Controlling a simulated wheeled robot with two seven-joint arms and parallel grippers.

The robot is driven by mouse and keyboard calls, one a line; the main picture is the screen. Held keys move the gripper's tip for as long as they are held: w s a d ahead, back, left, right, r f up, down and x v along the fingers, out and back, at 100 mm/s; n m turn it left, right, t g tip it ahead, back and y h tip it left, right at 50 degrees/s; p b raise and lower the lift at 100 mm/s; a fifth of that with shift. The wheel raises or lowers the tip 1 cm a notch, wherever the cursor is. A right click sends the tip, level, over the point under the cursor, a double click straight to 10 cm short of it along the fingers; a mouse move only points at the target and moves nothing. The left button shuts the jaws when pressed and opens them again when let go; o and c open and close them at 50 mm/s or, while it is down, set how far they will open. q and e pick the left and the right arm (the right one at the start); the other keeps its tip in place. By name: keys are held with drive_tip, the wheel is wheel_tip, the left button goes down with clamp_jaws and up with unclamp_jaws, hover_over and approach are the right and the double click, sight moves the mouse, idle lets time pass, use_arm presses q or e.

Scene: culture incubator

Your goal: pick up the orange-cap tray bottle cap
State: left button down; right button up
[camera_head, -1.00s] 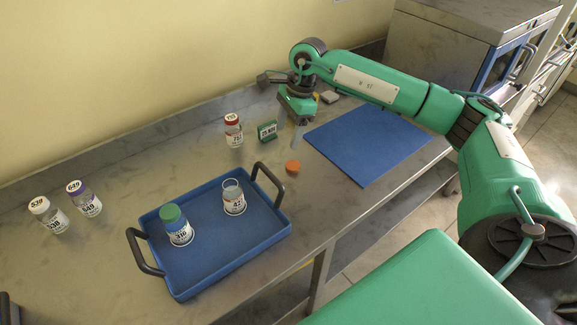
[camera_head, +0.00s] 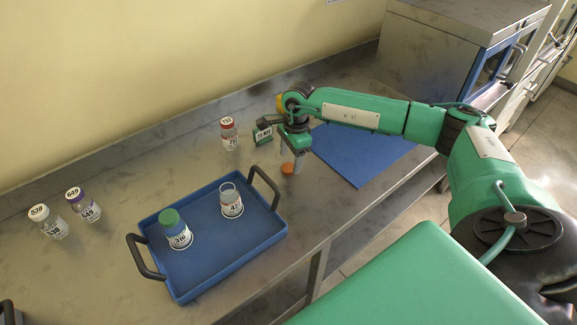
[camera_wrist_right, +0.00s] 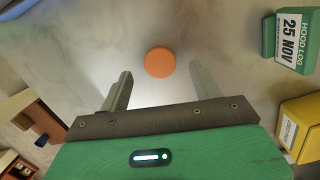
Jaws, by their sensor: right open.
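The orange cap (camera_head: 287,168) lies on the steel bench, just right of the blue tray. It also shows as an orange disc in the right wrist view (camera_wrist_right: 160,62), lying just beyond the fingertips and roughly midway between them. My right gripper (camera_head: 291,163) is open and empty above the cap; its two fingers (camera_wrist_right: 162,80) stand apart on either side in the wrist view. An open, capless bottle (camera_head: 231,203) stands upright in the blue tray (camera_head: 188,285), beside a green-capped bottle (camera_head: 176,232). My left gripper is not in view.
A red-capped bottle (camera_head: 229,135) and a green hood-log box (camera_head: 262,135) stand behind the cap. A yellow box (camera_wrist_right: 300,128) is near the gripper. A blue mat (camera_head: 365,150) lies to the right. White-capped (camera_head: 50,224) and purple-capped bottles (camera_head: 84,206) stand at left. The tray handle (camera_head: 266,185) rises close to the cap.

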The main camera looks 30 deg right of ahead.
sight(288, 169)
drive_tip(key=shift+a+f, duration=0.15)
drive_tip(key=shift+f, duration=1.15)
drive_tip(key=c, duration=1.1)
drive_tip(key=shift+o, duration=0.2)
drive_tip(key=shift+r, duration=0.1)
